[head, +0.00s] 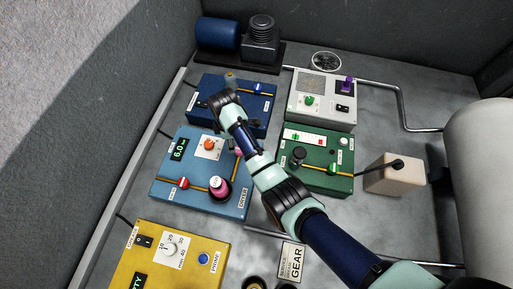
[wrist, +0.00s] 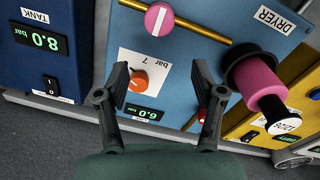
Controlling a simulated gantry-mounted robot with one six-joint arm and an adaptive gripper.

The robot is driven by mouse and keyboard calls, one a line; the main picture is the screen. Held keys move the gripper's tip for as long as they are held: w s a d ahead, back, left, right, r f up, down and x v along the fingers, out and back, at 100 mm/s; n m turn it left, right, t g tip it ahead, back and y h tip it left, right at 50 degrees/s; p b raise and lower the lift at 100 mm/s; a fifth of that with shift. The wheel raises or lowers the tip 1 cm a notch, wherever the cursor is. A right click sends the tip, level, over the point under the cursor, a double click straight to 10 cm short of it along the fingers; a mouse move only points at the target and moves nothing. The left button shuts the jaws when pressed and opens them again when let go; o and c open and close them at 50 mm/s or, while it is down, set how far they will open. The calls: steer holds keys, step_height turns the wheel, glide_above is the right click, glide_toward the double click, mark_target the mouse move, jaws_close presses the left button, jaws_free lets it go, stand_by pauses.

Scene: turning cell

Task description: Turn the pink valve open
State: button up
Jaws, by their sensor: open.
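The pink valve (wrist: 159,18) is a round pink handle with a white bar on a yellow pipe, at the top of the wrist view. Its bar lies roughly across the pipe. It sits on the blue DRYER panel (wrist: 185,50). My gripper (wrist: 160,78) is open and empty; its fingers frame an orange dial (wrist: 138,80) in the picture, with the pink valve beyond the fingertips.
A pink post with a black cap (wrist: 260,85) stands up from the panel, right of my fingers in the wrist view. A red valve (wrist: 203,115) is partly behind the right finger. The TANK panel (wrist: 60,75) and yellow panel (head: 195,262) flank it; a green panel (head: 330,185) stands right.

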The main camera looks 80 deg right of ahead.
steer(key=s+d+f, duration=0.1)
steer(key=s+d, duration=0.1)
steer(key=shift+s+f, duration=0.35)
steer(key=shift+f, duration=0.05)
steer(key=shift+w+a, duration=0.1)
steer(key=shift+a, duration=0.1)
step_height(320, 180, down, 8)
steer(key=shift+w+a+r+b, duration=0.1)
steer(key=shift+w+a+b, duration=0.05)
steer(key=shift+b, duration=1.1)
steer(key=c, duration=1.1)
